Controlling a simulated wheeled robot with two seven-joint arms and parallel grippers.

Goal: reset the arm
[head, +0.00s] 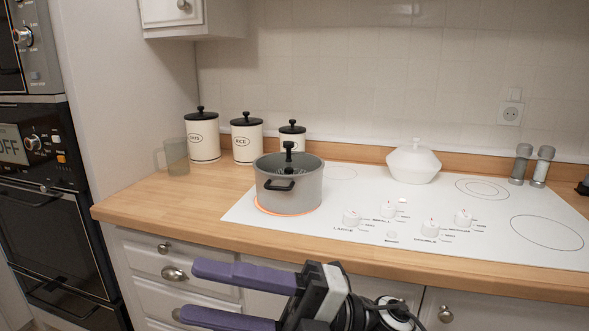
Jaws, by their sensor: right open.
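My right gripper (188,292) shows at the bottom centre, in front of the drawers and below the counter's front edge. Its two purple fingers point left and stand apart, with nothing between them. Its dark wrist and white parts show at the right of the fingers. My left gripper is not in the head view.
A grey pot (310,190) stands on a glowing orange ring of the white cooktop (370,260). A white lidded dish (413,163), two shakers (541,167), canisters (247,138) and a glass (176,156) stand behind. Wall ovens (45,220) are at left. The counter's front left is clear.

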